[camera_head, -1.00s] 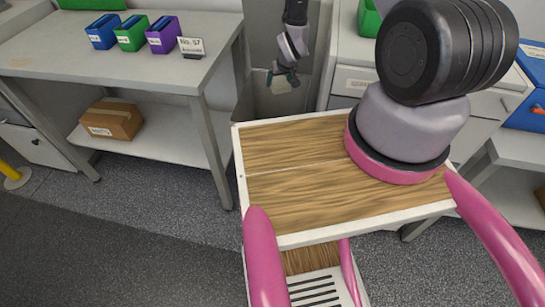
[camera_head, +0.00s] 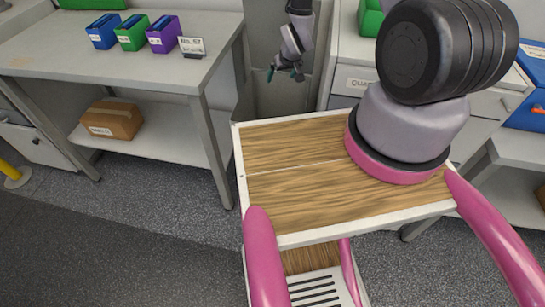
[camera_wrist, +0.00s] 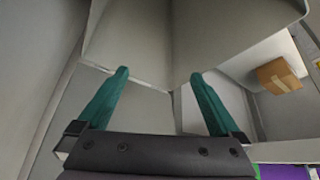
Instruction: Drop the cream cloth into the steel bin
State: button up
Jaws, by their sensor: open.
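My gripper (camera_head: 285,74) hangs over the grey steel bin (camera_head: 278,97), which stands in the gap between the workbench and the drawer cabinet. In the wrist view the teal fingers (camera_wrist: 158,75) are spread wide with nothing between them. The bin's pale wall (camera_wrist: 225,40) fills the top of the wrist view, beyond the fingertips. The cream cloth is not visible in either current view. The bin's floor is hidden, so I cannot see where the cloth lies.
The workbench (camera_head: 120,65) at left holds blue, green and purple small bins (camera_head: 132,33) and a sign (camera_head: 191,46). A cardboard box (camera_head: 113,119) sits on its lower shelf. The drawer cabinet (camera_head: 350,80) is close on the right. My wooden-topped base is in front.

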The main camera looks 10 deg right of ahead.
jog(key=v, duration=0.6)
jog(key=shift+r, duration=0.15)
